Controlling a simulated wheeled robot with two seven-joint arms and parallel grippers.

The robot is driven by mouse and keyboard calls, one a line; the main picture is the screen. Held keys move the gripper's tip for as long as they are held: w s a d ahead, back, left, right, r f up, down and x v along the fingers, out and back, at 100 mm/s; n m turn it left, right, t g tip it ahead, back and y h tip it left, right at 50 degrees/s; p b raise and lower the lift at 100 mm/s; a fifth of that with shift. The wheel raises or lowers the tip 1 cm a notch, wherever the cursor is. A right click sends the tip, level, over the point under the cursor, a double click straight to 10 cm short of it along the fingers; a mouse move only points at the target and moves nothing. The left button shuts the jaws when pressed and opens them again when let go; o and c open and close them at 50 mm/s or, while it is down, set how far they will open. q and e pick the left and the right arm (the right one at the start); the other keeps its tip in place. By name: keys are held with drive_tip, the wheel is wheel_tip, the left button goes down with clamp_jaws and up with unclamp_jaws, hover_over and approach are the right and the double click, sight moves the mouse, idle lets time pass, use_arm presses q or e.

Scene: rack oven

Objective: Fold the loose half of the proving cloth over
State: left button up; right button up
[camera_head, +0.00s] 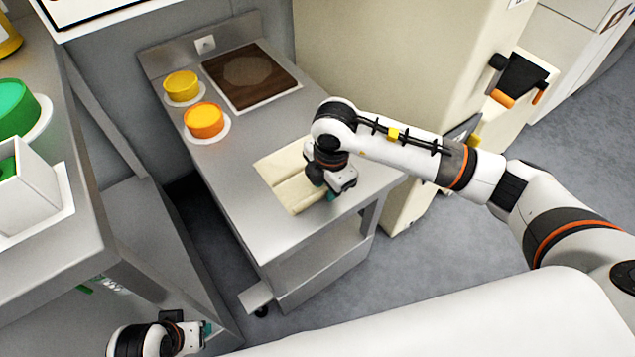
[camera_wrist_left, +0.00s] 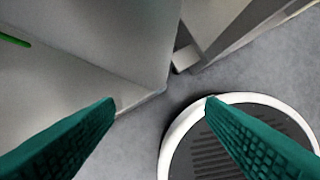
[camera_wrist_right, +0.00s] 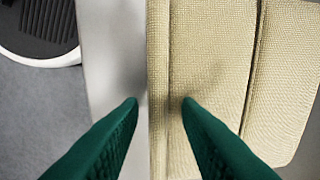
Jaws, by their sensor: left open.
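The proving cloth (camera_head: 281,179) is cream and lies on the steel bench near its front end, with fold lines across it. In the right wrist view the woven cloth (camera_wrist_right: 210,60) shows raised ridges running lengthwise. My right gripper (camera_head: 334,194) is over the cloth's right side. Its green fingers (camera_wrist_right: 160,103) are apart, one over the cloth and one beside its edge, with the cloth's edge between them. Whether they touch it is unclear. My left gripper (camera_head: 206,334) is low at the bottom left, open and empty; its fingers (camera_wrist_left: 160,103) are over the floor.
The steel bench (camera_head: 232,185) also bears a yellow tub (camera_head: 182,86), an orange tub (camera_head: 204,120) and a dark brown board (camera_head: 258,84) at the back. A cream cabinet (camera_head: 400,70) stands right of it. Another steel counter (camera_head: 85,190) stands left, with a gap between.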

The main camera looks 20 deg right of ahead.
drive_tip(key=shift+f, duration=0.1)
drive_tip(key=shift+c, duration=0.4)
drive_tip(key=c, duration=0.6)
drive_tip(key=shift+s, duration=0.1)
drive_tip(key=shift+g+p, duration=0.3)
drive_tip(key=shift+p, duration=0.05)
drive_tip(key=shift+r+p, duration=0.25)
drive_tip(key=shift+p, duration=0.1)
drive_tip(key=shift+w+r+g+h+p, duration=0.25)
drive_tip(key=shift+g+h+p, duration=0.05)
drive_tip(key=shift+g+p, duration=0.1)
drive_tip(key=shift+w+r, duration=0.1)
use_arm(q)
wheel_tip(320, 180, down, 9)
drive_tip(key=shift+w+g, duration=0.15)
drive_tip(key=shift+g, duration=0.15)
use_arm(e)
drive_tip(key=shift+a, duration=0.1)
